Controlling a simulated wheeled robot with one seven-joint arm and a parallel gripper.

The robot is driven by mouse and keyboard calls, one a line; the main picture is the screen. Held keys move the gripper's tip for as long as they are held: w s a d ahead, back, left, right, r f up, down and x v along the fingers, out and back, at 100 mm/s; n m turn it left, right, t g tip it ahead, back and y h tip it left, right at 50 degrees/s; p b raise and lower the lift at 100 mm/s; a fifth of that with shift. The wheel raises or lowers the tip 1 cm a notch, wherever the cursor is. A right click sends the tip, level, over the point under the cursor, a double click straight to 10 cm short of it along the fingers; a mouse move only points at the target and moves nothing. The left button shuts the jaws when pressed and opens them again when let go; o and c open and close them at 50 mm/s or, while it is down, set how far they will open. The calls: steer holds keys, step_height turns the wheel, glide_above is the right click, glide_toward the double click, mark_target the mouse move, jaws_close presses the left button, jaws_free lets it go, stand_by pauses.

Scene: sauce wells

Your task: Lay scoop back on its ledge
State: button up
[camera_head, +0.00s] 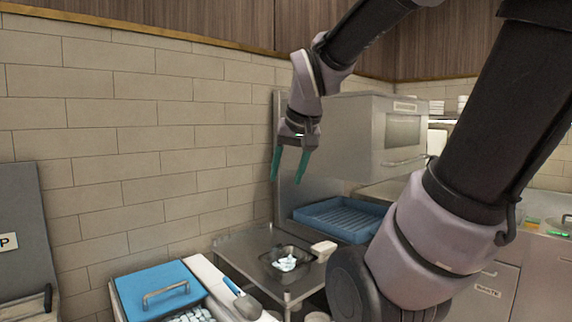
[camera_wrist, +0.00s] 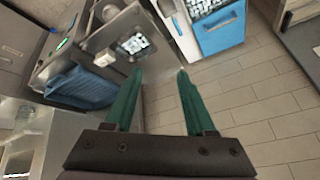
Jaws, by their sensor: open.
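The scoop (camera_head: 246,305), with a metal bowl and a blue handle, lies on the white ledge (camera_head: 205,271) beside the blue-lidded bin in the head view. In the wrist view the white ledge (camera_wrist: 181,36) is at the top; I cannot make out the scoop clearly there. My gripper (camera_head: 287,177) hangs high above the steel table, well apart from the scoop. Its green fingers are spread with nothing between them, as the wrist view (camera_wrist: 160,75) also shows.
A blue lid with a metal handle (camera_head: 160,290) covers part of a bin holding pale pieces. A steel table (camera_head: 236,245) has a well with white pieces (camera_head: 287,263) and a small white block (camera_head: 324,248). A blue rack (camera_head: 345,220) sits behind, below a steel machine (camera_head: 375,135).

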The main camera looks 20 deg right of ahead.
steer(key=s, duration=0.1)
steer(key=s+a+r+y, duration=0.2)
steer(key=s, duration=0.1)
steer(key=shift+r+t, duration=0.25)
steer(key=shift+t, duration=0.15)
stand_by(0.9)
